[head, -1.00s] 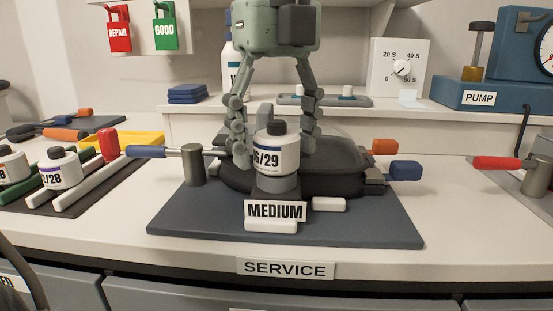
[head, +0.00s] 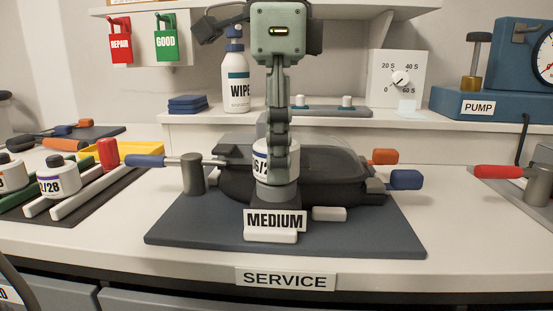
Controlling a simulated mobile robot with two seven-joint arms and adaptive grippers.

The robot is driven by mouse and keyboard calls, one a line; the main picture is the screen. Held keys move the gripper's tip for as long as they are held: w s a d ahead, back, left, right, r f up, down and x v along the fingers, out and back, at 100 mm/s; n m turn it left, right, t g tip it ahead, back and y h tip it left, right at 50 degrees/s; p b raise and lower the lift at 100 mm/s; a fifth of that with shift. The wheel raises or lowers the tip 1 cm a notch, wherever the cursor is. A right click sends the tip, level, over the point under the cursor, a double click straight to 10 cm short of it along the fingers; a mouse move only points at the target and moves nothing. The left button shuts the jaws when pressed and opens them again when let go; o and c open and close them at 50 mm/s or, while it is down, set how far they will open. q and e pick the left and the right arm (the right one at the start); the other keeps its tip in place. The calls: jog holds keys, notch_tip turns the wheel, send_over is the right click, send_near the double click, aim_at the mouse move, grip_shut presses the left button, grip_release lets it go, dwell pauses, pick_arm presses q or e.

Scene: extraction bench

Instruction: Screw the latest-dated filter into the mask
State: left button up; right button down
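My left gripper (head: 277,172) points down over the filter. It shows edge-on, with one finger covering the filter's middle and right, so its opening is hidden. More filters stand on a rack at the left; one is marked "/28" (head: 59,178). My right gripper is not in view.
The mask is on a dark mat (head: 200,228) with a "MEDIUM" sign (head: 275,220) in front. A blue-handled clamp (head: 147,161) reaches in from the left. A wipe bottle (head: 236,85) and pump (head: 480,100) stand on the shelf behind. The bench front is clear.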

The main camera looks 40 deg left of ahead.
pick_arm(q)
jog(key=c, duration=0.9)
jog(key=m, duration=0.2)
jog(key=shift+m+p, duration=0.4)
jog(key=shift+c, duration=0.2)
jog(key=m, duration=0.4)
jog(key=shift+p, duration=0.35)
jog(key=m+p, duration=0.1)
jog(key=m, duration=0.4)
jog(key=shift+m, duration=0.4)
jog(key=m+p, duration=0.1)
jog(key=m, duration=0.2)
jog(key=shift+m, duration=0.3)
jog(key=m+p, duration=0.1)
jog(key=m, duration=0.7)
jog(key=shift+p, duration=0.4)
jog(key=m, duration=0.3)
jog(key=shift+f, duration=0.1)
jog(key=o, duration=1.3)
